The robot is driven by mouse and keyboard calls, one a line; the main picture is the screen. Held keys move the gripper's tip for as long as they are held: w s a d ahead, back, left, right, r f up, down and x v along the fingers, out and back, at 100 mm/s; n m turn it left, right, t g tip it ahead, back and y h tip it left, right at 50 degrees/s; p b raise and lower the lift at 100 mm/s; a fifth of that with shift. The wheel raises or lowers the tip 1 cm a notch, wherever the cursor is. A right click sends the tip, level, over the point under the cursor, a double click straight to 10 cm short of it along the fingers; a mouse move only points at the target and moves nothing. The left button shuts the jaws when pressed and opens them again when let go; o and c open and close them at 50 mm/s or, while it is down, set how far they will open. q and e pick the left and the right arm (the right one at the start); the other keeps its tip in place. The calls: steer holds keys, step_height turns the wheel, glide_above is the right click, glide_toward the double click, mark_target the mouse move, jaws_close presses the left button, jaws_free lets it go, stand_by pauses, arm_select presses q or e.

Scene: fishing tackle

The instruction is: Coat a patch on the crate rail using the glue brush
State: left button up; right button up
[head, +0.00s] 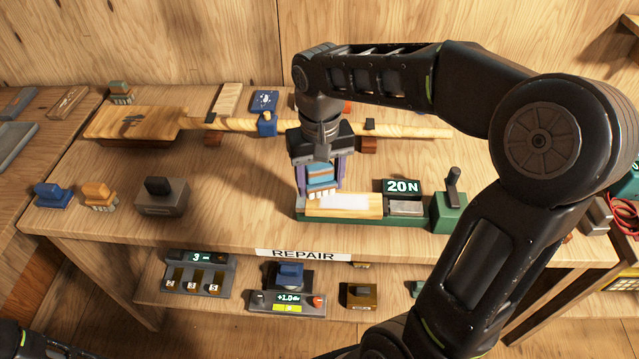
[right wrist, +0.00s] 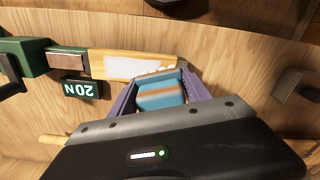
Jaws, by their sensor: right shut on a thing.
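My right gripper (head: 320,180) is shut on the glue brush (head: 322,174), a blue block with a brown band and pale bristles pointing down. In the right wrist view the brush (right wrist: 160,97) sits between the purple fingers of the gripper (right wrist: 155,95). The bristles are at the left end of the crate rail (head: 372,206), a pale wooden bar in a green clamp (head: 447,212). I cannot tell whether they touch it. A whitish patch (head: 345,202) lies on the rail's top and also shows in the right wrist view (right wrist: 122,66). My left gripper is out of view.
A display reading 20N (head: 402,186) stands behind the clamp. A wooden paddle (head: 130,122) lies along the back. Blue (head: 52,195) and orange (head: 98,194) brushes and a grey block (head: 162,197) stand at left. Devices fill the lower shelf. The bench's middle-left is clear.

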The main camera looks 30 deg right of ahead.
mark_target(319, 167)
step_height(319, 167, up, 3)
steer(key=shift+w+a+f+p, duration=0.1)
steer(key=shift+w+p, duration=0.05)
steer(key=shift+p, duration=0.8)
steer(key=shift+r+p, duration=0.95)
steer(key=shift+r, duration=0.2)
